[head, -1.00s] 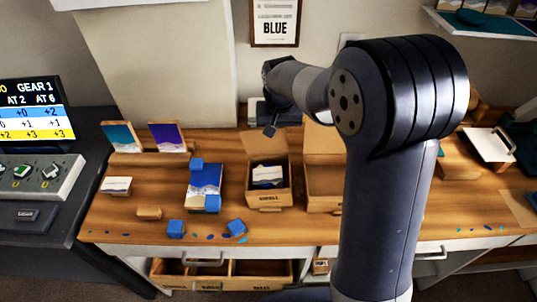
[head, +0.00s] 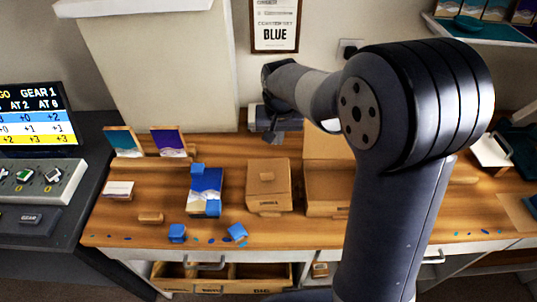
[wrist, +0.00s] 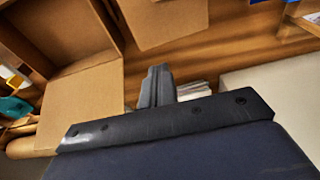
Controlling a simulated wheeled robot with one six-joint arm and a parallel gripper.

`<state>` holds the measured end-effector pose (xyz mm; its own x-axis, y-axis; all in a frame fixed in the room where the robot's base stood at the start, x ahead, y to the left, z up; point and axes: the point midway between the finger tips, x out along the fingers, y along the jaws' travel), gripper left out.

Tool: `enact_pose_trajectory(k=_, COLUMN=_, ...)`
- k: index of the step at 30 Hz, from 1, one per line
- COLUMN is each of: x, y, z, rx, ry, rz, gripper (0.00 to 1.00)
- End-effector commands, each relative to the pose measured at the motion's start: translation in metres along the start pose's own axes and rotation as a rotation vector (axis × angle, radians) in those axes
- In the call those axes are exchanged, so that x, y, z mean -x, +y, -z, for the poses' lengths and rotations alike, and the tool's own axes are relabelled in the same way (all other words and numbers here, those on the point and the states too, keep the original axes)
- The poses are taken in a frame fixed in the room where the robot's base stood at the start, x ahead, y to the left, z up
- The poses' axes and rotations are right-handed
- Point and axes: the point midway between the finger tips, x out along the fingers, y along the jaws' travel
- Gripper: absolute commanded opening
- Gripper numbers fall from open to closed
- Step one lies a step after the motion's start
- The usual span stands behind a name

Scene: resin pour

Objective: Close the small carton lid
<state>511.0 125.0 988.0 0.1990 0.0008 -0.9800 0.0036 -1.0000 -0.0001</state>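The small cardboard carton (head: 268,202) stands on the wooden bench in the middle of the head view. Its lid (head: 268,172) now lies over the top, with a small tab on it, and the contents are hidden. In the wrist view the small carton (wrist: 165,20) shows at the top, beyond the fingers. My gripper (head: 274,136) is behind the small carton, above the back of the bench, and looks apart from it. In the wrist view its fingers (wrist: 157,84) are together with nothing between them.
A larger carton (head: 325,192) stands just right of the small one, its flap raised and partly hidden by my arm. Blue blocks (head: 177,233) and a blue-and-white panel (head: 205,184) lie to the left. An open drawer (head: 245,271) is below the bench front.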

Motion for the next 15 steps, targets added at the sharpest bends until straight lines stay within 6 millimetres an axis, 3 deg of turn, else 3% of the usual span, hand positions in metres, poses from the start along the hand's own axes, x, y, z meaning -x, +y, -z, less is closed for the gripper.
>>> enact_pose_trajectory(k=1, x=0.012, y=0.000, z=0.003, rx=0.000, ry=0.000, rz=0.000, gripper=0.00)
enact_pose_trajectory(k=15, x=0.064, y=0.000, z=0.013, rx=0.000, ry=0.000, rz=0.000, gripper=0.00)
